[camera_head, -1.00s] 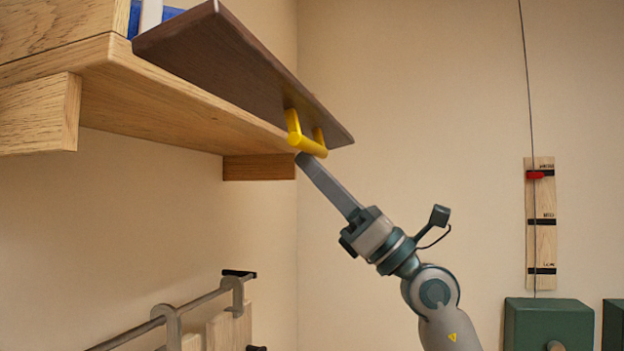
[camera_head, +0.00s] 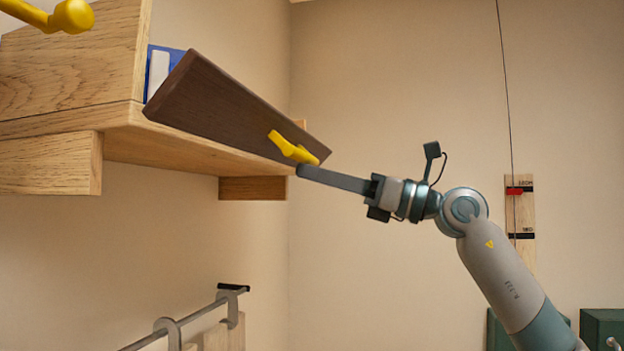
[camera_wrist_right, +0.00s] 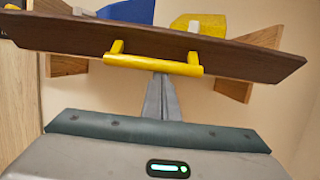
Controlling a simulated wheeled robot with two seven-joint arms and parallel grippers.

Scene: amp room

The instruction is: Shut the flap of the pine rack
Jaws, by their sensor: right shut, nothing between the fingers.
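The pine rack (camera_head: 62,75) is a light wooden box fixed high on the wall at the upper left. Its flap (camera_head: 225,110) is a dark brown board with a yellow handle (camera_head: 292,148). The flap is partly open, tilted outward from the rack's front edge. My right gripper (camera_head: 302,170) is shut and empty, its tips at the flap's lower edge just under the handle. In the right wrist view the flap (camera_wrist_right: 240,62) spans the picture, and the fingers (camera_wrist_right: 161,90) end just below the handle (camera_wrist_right: 152,64); contact is unclear. My left gripper is not in view.
Blue and white items (camera_head: 160,72) stand inside the rack behind the flap. A yellow knob (camera_head: 72,16) sticks out at the upper left. A metal rail (camera_head: 190,318) is below, and green blocks (camera_head: 600,325) stand at the lower right.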

